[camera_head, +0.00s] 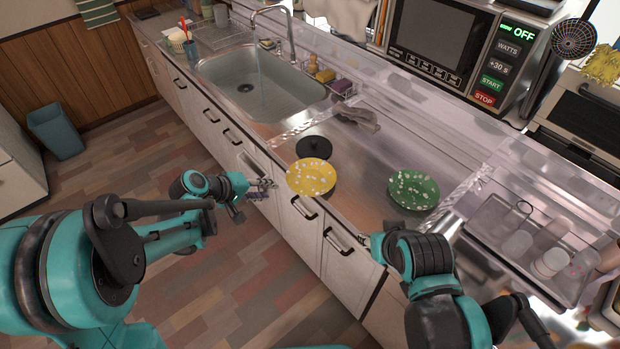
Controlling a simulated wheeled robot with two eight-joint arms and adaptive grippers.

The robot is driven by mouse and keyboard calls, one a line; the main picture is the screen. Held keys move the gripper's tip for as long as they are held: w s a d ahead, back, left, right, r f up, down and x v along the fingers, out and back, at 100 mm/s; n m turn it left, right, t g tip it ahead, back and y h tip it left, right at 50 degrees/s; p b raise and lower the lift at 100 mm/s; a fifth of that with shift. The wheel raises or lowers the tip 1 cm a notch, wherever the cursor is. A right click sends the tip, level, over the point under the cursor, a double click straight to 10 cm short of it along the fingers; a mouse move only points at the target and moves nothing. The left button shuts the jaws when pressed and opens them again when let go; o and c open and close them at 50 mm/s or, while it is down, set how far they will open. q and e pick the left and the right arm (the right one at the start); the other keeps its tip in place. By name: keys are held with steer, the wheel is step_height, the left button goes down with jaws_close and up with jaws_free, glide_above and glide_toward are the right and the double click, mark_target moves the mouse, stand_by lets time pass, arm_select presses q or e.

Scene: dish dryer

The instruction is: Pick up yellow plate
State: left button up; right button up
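The yellow plate (310,177) with white spots lies near the front edge of the metal counter, in the middle of the head view. My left gripper (268,184) is just left of the plate, in front of the counter edge. Its fingers point at the plate with a small gap, and it looks open and empty. My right arm comes in at the lower right, and its gripper (366,241) is mostly hidden behind its wrist near the counter's front edge.
A green spotted plate (413,189) lies to the right. A black round lid (314,147) sits just behind the yellow plate. The sink (262,85) is at the back left. A dish tray (530,240) with cups stands at the right. Counter between the plates is clear.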

arm_select(q)
steer(key=n+h, duration=0.1)
steer(key=h, duration=0.1)
glide_toward(293, 189)
steer(key=w, duration=0.1)
steer(key=b+x, duration=0.1)
steer(key=x, duration=0.2)
steer(key=b+x, duration=0.1)
steer(key=x, duration=0.2)
steer(key=b+x, duration=0.1)
steer(key=x, duration=0.2)
steer(key=shift+s+d+f, duration=0.1)
steer(key=shift+s+f, duration=0.05)
steer(key=shift+s, duration=0.2)
steer(key=shift+c, duration=0.6)
jaws_close()
